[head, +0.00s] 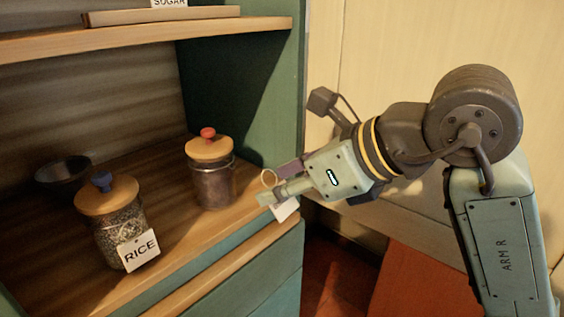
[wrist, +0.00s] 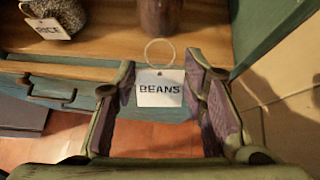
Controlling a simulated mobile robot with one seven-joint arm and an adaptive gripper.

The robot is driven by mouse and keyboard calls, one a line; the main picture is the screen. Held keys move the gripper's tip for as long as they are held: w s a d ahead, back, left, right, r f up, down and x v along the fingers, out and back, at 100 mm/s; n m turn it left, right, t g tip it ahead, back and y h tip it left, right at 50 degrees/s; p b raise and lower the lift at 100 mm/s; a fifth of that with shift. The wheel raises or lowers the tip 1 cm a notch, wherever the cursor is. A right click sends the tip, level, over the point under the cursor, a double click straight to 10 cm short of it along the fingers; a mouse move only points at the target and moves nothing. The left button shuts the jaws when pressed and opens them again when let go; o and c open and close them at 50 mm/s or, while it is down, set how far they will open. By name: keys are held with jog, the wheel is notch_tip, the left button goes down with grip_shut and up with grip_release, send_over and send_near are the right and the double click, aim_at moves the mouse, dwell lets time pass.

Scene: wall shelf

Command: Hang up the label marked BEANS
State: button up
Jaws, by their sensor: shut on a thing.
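The label marked BEANS (wrist: 160,95) is a white square tag with a thin pale ring (wrist: 160,41) at its top. My gripper (head: 274,192) is shut on this label and holds it just off the shelf's front edge; in the head view only part of the white tag (head: 286,210) shows below the fingers. In the wrist view the tag hangs upright between the fingers, ring upward. A jar of dark brown contents with a wooden lid and red knob (head: 212,180) stands on the shelf, left of my gripper and apart from it. No label shows on this jar.
A jar with a blue knob (head: 118,222) wears a RICE label (head: 139,251) at the front left. A dark bowl (head: 62,176) sits behind it. An upper shelf (head: 150,33) overhangs the back, and a green side wall (head: 250,100) stands behind the red-knobbed jar.

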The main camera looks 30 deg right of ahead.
jog(key=shift+f+b, duration=0.1)
jog(key=shift+b, duration=0.2)
jog(key=shift+w+a+b, duration=0.1)
jog(key=shift+w+a, duration=0.2)
jog(key=shift+w, duration=0.35)
jog(key=shift+w+a+b, duration=0.1)
jog(key=shift+w+a, duration=0.25)
jog(key=shift+w, duration=0.25)
jog(key=shift+w+a+b, duration=0.1)
jog(key=shift+w+a, duration=0.2)
jog(key=shift+w, duration=0.35)
jog(key=shift+w, duration=0.1)
jog(key=shift+w+a, duration=0.25)
jog(key=shift+w, duration=0.1)
jog(key=shift+w, duration=0.1)
jog(key=shift+w+a+b, duration=0.2)
jog(key=shift+w+b, duration=0.2)
jog(key=shift+w+a+f+b, duration=0.1)
jog(key=shift+w+f+b, duration=0.05)
jog(key=shift+f+b, duration=0.35)
jog(key=shift+w+f+b, duration=0.1)
jog(key=shift+f+b, duration=0.05)
jog(key=shift+b, duration=0.15)
